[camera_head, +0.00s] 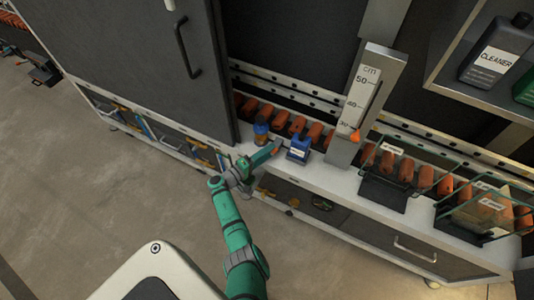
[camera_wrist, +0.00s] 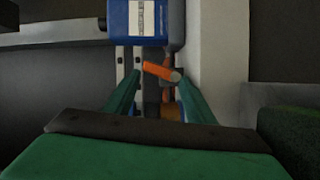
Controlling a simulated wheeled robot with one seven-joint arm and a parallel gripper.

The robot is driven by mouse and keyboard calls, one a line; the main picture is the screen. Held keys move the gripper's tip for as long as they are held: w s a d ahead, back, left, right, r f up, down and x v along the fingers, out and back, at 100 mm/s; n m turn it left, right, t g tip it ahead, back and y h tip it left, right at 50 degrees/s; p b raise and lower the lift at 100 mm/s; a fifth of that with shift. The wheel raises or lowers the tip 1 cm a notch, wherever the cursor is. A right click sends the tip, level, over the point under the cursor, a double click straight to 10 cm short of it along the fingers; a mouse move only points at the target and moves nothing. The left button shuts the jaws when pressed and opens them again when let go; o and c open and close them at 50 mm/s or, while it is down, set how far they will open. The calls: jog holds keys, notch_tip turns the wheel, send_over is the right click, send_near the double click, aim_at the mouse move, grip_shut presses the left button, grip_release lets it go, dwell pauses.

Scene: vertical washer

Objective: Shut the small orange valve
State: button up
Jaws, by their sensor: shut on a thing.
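The small orange valve (camera_wrist: 158,70) shows in the wrist view as a short orange handle with a grey round end. It lies slightly tilted between the two green fingertips of my gripper (camera_wrist: 160,76). My gripper is shut on the valve handle, with a finger on each side. In the head view, my gripper (camera_head: 274,147) reaches over the bench's front ledge, and a small orange bit of the valve (camera_head: 277,146) shows at its tip. The valve's body and base are mostly hidden.
A blue labelled container (camera_head: 299,149) stands just right of my gripper, and it also shows in the wrist view (camera_wrist: 120,20). A blue-and-amber bottle (camera_head: 261,131) stands behind my gripper. A cm-marked column (camera_head: 367,105) rises farther right.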

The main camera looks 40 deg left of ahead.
jog(key=shift+w+d+r, duration=0.2)
jog(key=shift+d+r, duration=0.05)
jog(key=shift+d, duration=0.1)
dwell(0.6)
jog(key=o, duration=0.9)
jog(key=shift+c, duration=0.2)
